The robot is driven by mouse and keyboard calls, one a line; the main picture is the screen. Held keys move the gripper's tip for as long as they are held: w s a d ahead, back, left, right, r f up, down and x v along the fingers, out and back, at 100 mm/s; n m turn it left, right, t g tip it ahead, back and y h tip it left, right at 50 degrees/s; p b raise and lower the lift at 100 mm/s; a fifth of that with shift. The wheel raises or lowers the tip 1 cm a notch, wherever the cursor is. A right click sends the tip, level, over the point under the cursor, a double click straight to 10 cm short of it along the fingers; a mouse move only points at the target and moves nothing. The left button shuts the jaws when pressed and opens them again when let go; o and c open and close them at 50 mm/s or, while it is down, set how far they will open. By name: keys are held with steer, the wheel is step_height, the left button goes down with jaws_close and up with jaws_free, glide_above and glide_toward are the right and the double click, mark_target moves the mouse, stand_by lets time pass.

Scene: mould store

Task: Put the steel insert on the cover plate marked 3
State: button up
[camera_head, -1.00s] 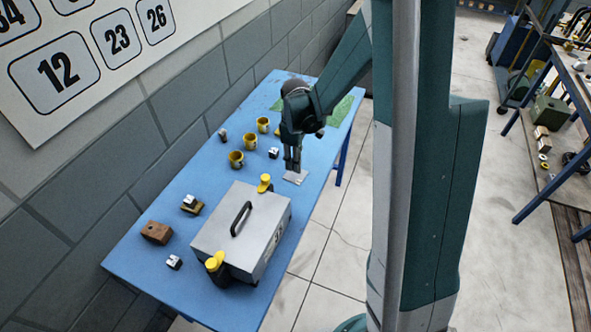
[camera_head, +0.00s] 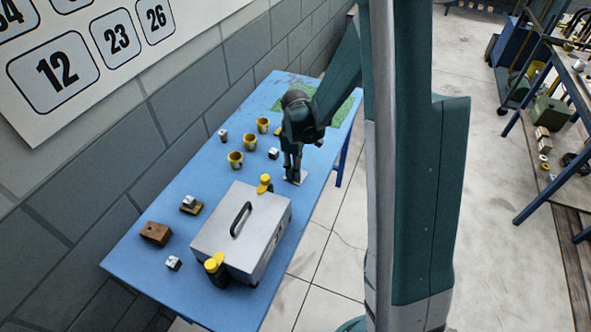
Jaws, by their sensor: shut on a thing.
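My gripper (camera_head: 292,178) points down at the right side of the blue table, low over a flat pale grey plate (camera_head: 301,176). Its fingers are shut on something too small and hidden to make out. The fingers cover part of the grey plate; I cannot tell if they touch it. No number can be read on it. Small silvery blocks stand on the table: one (camera_head: 273,153) left of my gripper, one (camera_head: 223,135) near the wall, one (camera_head: 173,263) at the front left. Another block (camera_head: 188,200) sits on a yellow-brown plate (camera_head: 198,208).
Yellow cups (camera_head: 235,159) stand to the left. A brown block (camera_head: 156,233) lies front left. A green mat (camera_head: 345,112) covers the far end of the blue table (camera_head: 180,165).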

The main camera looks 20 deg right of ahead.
steer(key=shift+f, duration=0.15)
steer(key=o, duration=1)
steer(key=shift+r+p, duration=0.95)
steer(key=shift+r, duration=5.2)
